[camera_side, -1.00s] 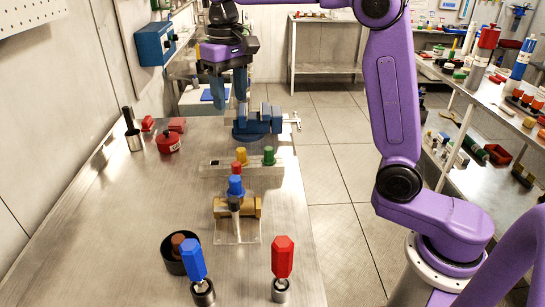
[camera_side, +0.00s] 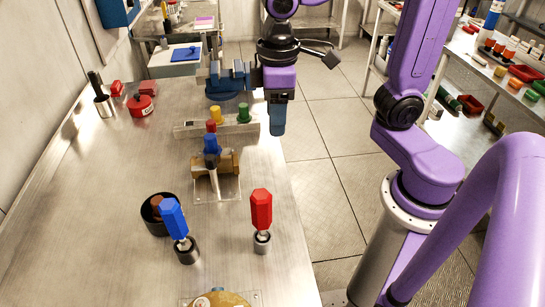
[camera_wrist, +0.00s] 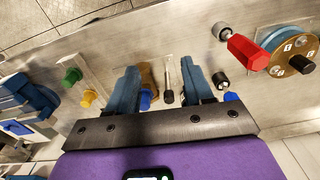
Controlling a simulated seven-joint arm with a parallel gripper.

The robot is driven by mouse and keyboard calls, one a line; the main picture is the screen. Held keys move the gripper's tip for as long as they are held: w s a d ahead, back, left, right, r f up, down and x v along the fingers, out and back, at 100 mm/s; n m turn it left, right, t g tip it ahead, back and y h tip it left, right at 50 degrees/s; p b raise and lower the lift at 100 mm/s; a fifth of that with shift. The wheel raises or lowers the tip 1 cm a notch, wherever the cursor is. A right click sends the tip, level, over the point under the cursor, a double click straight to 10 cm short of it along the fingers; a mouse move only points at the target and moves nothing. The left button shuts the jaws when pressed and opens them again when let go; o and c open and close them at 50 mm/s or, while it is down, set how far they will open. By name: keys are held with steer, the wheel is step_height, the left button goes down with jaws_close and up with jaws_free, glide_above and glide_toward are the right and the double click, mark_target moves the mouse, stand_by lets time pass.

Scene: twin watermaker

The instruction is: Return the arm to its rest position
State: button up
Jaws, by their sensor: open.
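My gripper (camera_side: 278,118) hangs at the right edge of the bench in the side view, pointing down, with its blue fingers lined up one behind the other from this angle. In the wrist view my gripper (camera_wrist: 168,88) has its two blue fingers spread apart, with nothing held between them. Past the gap, the brass valve (camera_wrist: 147,76) and a blue cap (camera_wrist: 146,98) show on the bench below. In the side view the brass valve (camera_side: 228,163) with the blue cap (camera_side: 211,144) stands left of and nearer than my gripper, apart from it.
A blue vise (camera_side: 226,82) stands just left of my gripper. A rail with a yellow knob (camera_side: 243,104) and a green knob (camera_side: 244,116) is close by. Blue-handled (camera_side: 173,219) and red-handled (camera_side: 261,209) tools stand upright in front.

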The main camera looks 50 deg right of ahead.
steer(key=s+d+f+n, duration=0.2)
steer(key=s+d, duration=0.1)
steer(key=s, duration=0.3)
steer(key=s+d+f+n, duration=0.2)
steer(key=s+d+f, duration=0.1)
steer(key=s, duration=0.3)
steer(key=shift+s+f, duration=0.2)
steer(key=shift+s, duration=0.1)
stand_by(0.9)
